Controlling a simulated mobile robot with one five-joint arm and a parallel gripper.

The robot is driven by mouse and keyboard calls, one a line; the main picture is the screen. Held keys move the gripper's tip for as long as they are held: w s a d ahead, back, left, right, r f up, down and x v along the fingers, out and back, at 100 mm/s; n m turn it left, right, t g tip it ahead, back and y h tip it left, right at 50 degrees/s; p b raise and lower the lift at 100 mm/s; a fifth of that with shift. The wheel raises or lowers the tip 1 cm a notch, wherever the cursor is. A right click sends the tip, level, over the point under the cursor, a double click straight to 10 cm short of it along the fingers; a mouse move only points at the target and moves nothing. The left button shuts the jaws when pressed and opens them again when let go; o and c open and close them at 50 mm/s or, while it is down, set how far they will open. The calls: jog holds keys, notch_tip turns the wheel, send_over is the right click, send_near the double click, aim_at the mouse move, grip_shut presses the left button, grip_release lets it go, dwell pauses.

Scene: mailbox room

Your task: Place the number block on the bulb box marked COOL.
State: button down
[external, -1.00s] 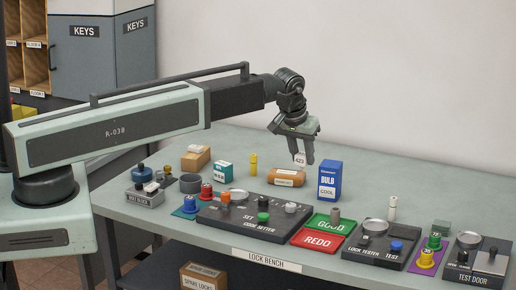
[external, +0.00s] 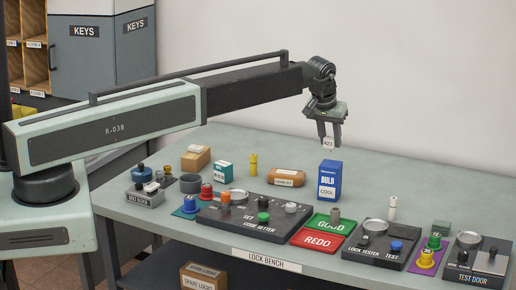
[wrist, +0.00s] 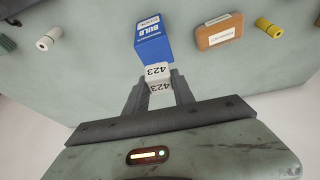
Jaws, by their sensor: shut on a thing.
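The number block (external: 328,143) is small and white and reads 423. My gripper (external: 328,145) is shut on it and holds it above the blue bulb box (external: 328,181) marked COOL, which stands upright on the bench. In the wrist view the block (wrist: 157,71) sits between the fingertips of my gripper (wrist: 158,90), with the bulb box (wrist: 153,38) just beyond it. In the external view a small gap seems to show between block and box; whether they touch is hard to tell.
An orange-brown case (external: 286,177) lies left of the box, with a yellow cylinder (external: 253,164) farther left. A white cylinder (external: 392,208) stands to the right. The green GOOD tray (external: 322,221) and code setter (external: 250,215) lie in front.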

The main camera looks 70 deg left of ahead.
aim_at(332, 149)
jog(key=shift+w+a, duration=0.1)
jog(key=shift+w, duration=0.2)
notch_tip(332, 149, down, 4)
jog(key=b, duration=0.4)
jog(key=shift+w, duration=0.1)
jog(key=shift+r, duration=0.25)
jog(key=shift+f, duration=0.2)
jog(key=c, duration=1.1)
grip_release()
jog(key=shift+o, duration=0.2)
